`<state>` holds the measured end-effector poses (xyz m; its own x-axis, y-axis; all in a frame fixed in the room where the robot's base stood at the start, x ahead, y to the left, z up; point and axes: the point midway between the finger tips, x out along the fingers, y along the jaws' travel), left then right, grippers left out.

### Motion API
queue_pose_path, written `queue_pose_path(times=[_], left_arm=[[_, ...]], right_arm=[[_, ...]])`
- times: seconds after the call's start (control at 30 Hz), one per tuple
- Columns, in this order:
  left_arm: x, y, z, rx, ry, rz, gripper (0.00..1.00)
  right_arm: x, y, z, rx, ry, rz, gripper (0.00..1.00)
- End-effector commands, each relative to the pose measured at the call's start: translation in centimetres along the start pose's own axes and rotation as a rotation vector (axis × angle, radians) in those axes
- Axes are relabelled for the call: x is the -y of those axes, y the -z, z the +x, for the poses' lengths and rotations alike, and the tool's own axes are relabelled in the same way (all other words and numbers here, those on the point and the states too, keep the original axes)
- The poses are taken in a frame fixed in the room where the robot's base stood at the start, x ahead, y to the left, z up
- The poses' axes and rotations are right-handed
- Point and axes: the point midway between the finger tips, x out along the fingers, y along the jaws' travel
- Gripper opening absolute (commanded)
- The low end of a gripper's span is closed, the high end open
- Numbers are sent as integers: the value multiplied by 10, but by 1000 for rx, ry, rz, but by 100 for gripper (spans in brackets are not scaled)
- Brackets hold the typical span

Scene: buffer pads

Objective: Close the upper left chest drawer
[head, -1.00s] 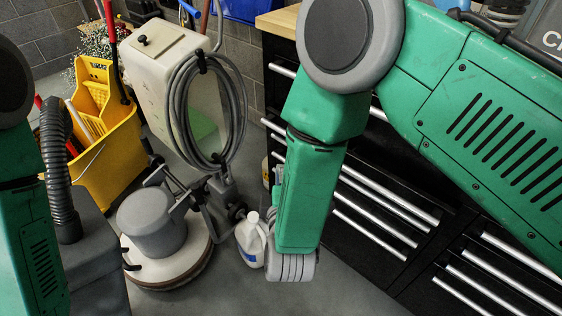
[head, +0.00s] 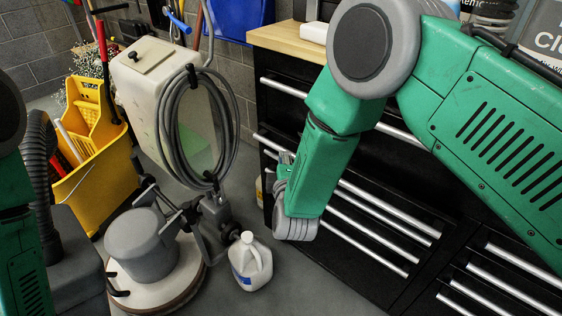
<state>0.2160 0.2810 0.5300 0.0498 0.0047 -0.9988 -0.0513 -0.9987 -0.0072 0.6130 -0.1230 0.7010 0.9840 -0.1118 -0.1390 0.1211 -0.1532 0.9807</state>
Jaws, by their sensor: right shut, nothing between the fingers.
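The black chest (head: 275,62) with a wooden top stands right of centre in the head view. Its upper left drawer (head: 290,112) has a long silver handle; my right arm covers part of its front, and I cannot tell how far it stands out. My right forearm hangs down in front of the chest. My right gripper (head: 284,168) shows only in part beside the forearm, near the left ends of the handles. It is shut and empty; whether it touches the chest cannot be told. My left arm shows at the left edge, its gripper out of view.
A floor-cleaning machine (head: 140,235) with a coiled hose stands left of the chest. A white jug (head: 251,265) is on the floor between them. A yellow mop bucket (head: 95,185) stands at the left. Some floor is clear below my right wrist.

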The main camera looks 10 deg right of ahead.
Motion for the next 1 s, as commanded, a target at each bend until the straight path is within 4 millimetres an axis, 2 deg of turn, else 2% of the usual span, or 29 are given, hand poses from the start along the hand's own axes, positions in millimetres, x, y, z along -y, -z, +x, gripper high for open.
queue_pose_path(times=[0.17, 0.4, 0.5, 1.0], left_arm=[[0, 0, 0, 0, 0, 0, 0], [0, 0, -1, 1, 0, 0, 0], [0, 0, -1, 0, 0, 0, 0], [0, 0, -3, 0, 0, 0, 0]], right_arm=[[0, -2, 2, 1, -1, 0, 0], [-8, -28, 28, 2, -3, 0, 0], [-10, -34, 33, 1, -1, 1, 0], [-13, -38, 35, 7, -5, 0, 0]])
